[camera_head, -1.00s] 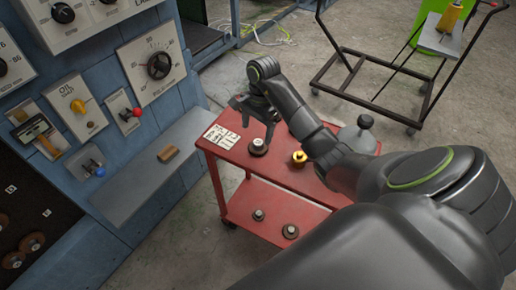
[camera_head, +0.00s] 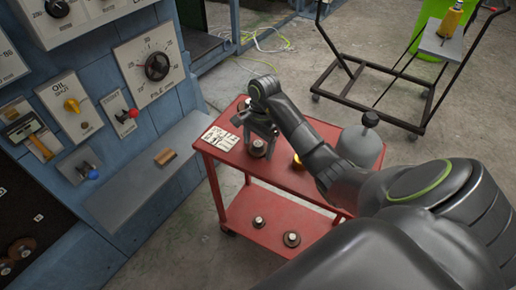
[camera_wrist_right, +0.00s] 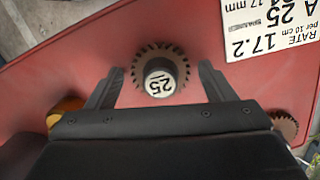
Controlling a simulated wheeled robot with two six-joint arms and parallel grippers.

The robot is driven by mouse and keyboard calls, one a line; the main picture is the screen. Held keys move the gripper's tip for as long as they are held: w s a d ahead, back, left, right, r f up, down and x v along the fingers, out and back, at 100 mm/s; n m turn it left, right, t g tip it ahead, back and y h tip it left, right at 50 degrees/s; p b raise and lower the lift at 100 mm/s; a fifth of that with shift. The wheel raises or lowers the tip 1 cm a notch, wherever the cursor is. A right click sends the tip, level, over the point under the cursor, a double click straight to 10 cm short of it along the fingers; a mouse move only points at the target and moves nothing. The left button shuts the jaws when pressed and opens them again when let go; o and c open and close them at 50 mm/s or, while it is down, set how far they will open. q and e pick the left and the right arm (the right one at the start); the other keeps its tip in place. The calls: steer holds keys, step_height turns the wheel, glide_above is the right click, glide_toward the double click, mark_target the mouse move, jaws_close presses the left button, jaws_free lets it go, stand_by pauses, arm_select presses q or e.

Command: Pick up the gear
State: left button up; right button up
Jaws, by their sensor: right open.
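A dark toothed gear with a round hub marked 25 (camera_wrist_right: 160,77) sits on the top of a red cart (camera_head: 310,188); it also shows in the head view (camera_head: 258,149). My right gripper (camera_wrist_right: 161,71) is open, with one finger on each side of the gear. In the wrist view I see gaps between the fingers and the teeth. In the head view the right gripper (camera_head: 260,137) is over the gear and partly covers it. My left gripper is not in view.
A printed card (camera_head: 220,138) lies beside the gear. A brass-coloured piece (camera_head: 297,161) and a grey vessel (camera_head: 361,148) are on the cart, near my right arm. The lower shelf holds two gears (camera_head: 258,222). A blue control panel (camera_head: 160,118) stands at left.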

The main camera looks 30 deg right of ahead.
steer(key=c, duration=1.1)
steer(key=shift+r, duration=0.1)
